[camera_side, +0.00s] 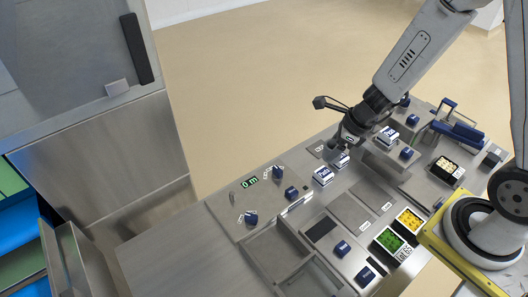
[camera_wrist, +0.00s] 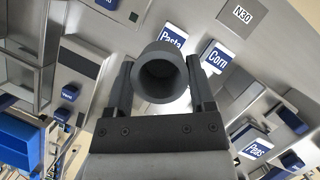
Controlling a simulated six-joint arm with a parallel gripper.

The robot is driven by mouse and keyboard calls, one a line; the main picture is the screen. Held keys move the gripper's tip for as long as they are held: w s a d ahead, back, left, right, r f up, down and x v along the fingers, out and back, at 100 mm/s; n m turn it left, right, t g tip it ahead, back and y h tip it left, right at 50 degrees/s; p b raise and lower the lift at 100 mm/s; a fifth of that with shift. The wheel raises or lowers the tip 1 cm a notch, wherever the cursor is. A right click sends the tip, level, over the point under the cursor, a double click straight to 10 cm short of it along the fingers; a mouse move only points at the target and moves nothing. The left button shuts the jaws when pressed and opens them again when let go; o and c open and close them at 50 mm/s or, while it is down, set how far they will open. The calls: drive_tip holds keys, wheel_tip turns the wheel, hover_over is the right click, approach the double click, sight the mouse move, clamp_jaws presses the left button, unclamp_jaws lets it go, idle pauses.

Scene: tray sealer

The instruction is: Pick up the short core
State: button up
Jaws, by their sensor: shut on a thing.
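The short core (camera_wrist: 160,49) is a dark grey hollow ring. In the wrist view it sits between the two fingers of my gripper (camera_wrist: 160,78), with its open end towards the camera. The fingers touch it on its left and right sides. In the side view my gripper (camera_side: 345,146) is over the far part of the steel worktop, close to white-and-blue labelled blocks. The core cannot be made out clearly in that view, and its clearance above the worktop is hard to judge.
Below the gripper are blocks labelled Pasta (camera_wrist: 172,36) and Corn (camera_wrist: 214,57), with Peas (camera_wrist: 257,149) at lower right. An N30 plate (camera_wrist: 242,14) lies beyond. In the side view, green (camera_side: 389,240) and yellow (camera_side: 410,219) filled trays stand at the near right. Recessed openings (camera_side: 277,256) lie at the front.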

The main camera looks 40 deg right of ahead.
drive_tip(key=shift+s+r, duration=0.35)
drive_tip(key=shift+s, duration=0.45)
drive_tip(key=shift+s+r, duration=0.35)
drive_tip(key=shift+s, duration=0.4)
drive_tip(key=shift+w+a, duration=0.1)
hover_over(231, 193)
drive_tip(key=shift+f, duration=1)
drive_tip(key=shift+f, duration=0.2)
drive_tip(key=shift+f, duration=3.95)
drive_tip(key=shift+f, duration=0.25)
